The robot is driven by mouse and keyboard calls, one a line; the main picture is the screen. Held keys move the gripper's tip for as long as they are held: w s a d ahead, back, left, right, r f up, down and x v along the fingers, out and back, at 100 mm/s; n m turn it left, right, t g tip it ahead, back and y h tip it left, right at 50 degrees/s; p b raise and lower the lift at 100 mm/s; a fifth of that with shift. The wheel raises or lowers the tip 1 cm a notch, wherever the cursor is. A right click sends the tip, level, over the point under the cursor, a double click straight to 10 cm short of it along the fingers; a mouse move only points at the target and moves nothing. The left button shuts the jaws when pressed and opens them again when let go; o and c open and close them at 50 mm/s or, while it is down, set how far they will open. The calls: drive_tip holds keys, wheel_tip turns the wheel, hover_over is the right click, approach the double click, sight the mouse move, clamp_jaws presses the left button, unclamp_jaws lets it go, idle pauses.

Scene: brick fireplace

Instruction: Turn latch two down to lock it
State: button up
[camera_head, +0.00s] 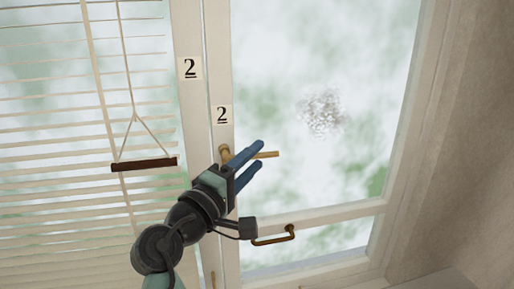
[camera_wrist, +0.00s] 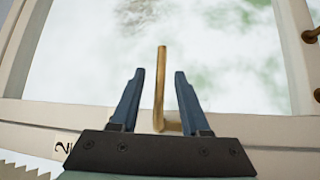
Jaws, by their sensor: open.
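The brass latch (camera_head: 266,155) is on the window's centre frame, just below a label marked 2 (camera_head: 222,115). Its handle sticks out to the right, roughly level, in the head view. My gripper (camera_head: 260,161) is open at the latch, with its blue fingers in front of part of it. In the wrist view the latch handle (camera_wrist: 160,85) stands between the two open fingers (camera_wrist: 158,75), with a gap on each side. Its base is partly hidden behind the gripper body.
A second label 2 (camera_head: 189,68) is higher on the frame. A brass handle (camera_head: 273,237) is on the lower crossbar, below my gripper. Blinds (camera_head: 60,110) with a dark wooden bar (camera_head: 144,164) hang at left. A wall (camera_head: 475,150) stands at right.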

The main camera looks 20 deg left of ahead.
drive_tip(key=shift+x, duration=0.9)
drive_tip(key=shift+c, duration=0.2)
clamp_jaws()
drive_tip(key=shift+a, duration=0.1)
idle(0.6)
